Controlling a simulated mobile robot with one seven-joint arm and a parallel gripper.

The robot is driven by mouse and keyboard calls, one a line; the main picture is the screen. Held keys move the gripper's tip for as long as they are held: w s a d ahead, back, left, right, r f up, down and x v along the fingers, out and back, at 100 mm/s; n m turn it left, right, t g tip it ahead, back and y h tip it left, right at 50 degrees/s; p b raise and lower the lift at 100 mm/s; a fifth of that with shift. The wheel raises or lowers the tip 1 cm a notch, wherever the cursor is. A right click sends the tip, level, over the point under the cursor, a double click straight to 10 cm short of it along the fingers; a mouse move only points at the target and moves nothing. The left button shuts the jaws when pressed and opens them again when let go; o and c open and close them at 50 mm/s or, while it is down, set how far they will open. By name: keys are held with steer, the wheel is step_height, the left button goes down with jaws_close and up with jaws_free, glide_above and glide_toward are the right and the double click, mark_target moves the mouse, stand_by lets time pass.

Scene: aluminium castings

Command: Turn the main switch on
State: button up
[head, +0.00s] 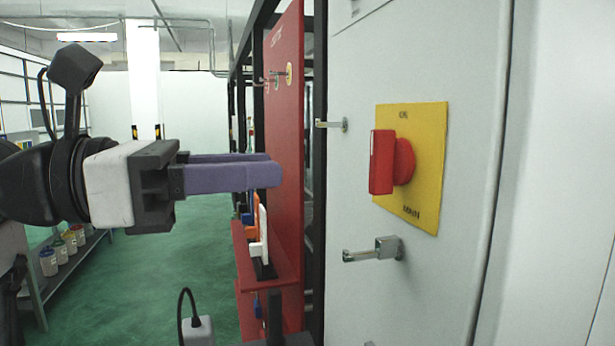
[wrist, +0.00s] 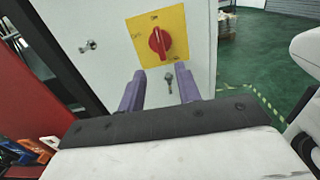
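The main switch is a red rotary knob (head: 385,162) on a yellow plate (head: 428,170), fixed to a pale grey cabinet door (head: 455,60). In the wrist view the red knob (wrist: 160,42) shows face-on, its grip bar close to upright, on the yellow plate (wrist: 143,27). My gripper (head: 277,172) has two purple fingers, which point toward the cabinet from the left and stop short of it. In the wrist view my gripper (wrist: 158,78) has its fingers apart with nothing between them; the knob lies ahead of the gap.
A metal latch (head: 375,250) sticks out of the door below the plate, and a small hook (head: 333,124) sits at its left edge. A red board (head: 285,140) with a shelf stands left of the cabinet. The green floor (head: 165,270) is mostly clear.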

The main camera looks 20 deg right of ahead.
steer(key=shift+a, duration=1.55)
